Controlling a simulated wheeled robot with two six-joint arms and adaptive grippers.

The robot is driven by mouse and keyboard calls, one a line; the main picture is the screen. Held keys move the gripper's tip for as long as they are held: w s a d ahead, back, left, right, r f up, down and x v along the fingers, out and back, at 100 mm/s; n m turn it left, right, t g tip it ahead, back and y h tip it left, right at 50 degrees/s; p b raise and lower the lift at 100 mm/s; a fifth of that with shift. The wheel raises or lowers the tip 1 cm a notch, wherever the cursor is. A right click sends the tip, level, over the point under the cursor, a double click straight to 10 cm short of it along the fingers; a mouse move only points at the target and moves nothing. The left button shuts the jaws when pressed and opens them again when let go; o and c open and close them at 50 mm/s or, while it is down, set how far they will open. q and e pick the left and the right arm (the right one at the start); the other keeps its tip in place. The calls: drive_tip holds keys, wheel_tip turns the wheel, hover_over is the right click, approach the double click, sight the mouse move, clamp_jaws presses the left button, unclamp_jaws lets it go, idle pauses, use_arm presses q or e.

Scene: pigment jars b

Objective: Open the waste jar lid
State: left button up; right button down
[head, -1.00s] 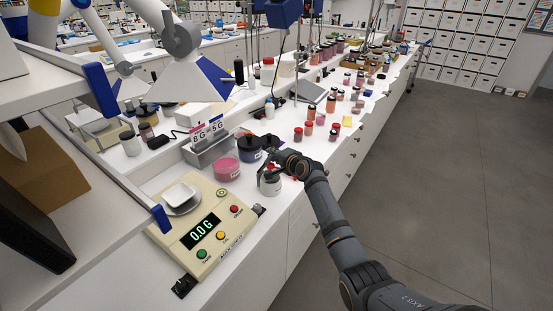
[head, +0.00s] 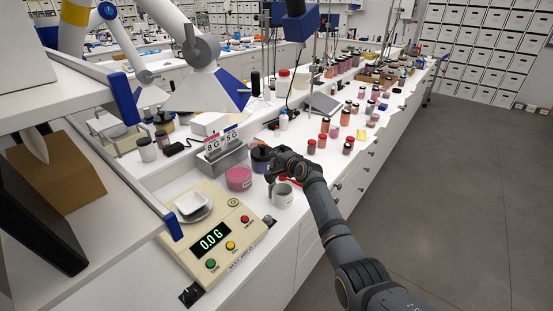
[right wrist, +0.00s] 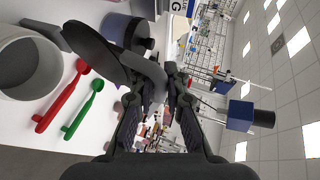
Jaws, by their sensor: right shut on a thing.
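The waste jar (head: 283,197), a light grey pot, stands upright on the bench, its mouth uncovered. Its open mouth also shows at the left of the right wrist view (right wrist: 22,68). My right gripper (right wrist: 168,82) is shut on the grey neck of a dark round lid (right wrist: 92,46), which it holds tilted and apart from the jar. In the head view my right gripper (head: 273,174) is just above and behind the jar, and the lid is hard to make out there. My left gripper is not in view.
A scale (head: 213,240) is at the left. A red spoon (right wrist: 62,96) and a green spoon (right wrist: 82,110) lie beside the jar. Several pigment jars stand farther back.

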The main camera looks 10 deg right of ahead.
drive_tip(key=shift+r, duration=0.2)
drive_tip(key=c, duration=1.4)
unclamp_jaws()
drive_tip(key=shift+a, duration=0.1)
drive_tip(key=shift+o, duration=0.2)
drive_tip(key=shift+f, duration=0.1)
drive_tip(key=v, duration=1.2)
drive_tip(key=shift+s, duration=0.1)
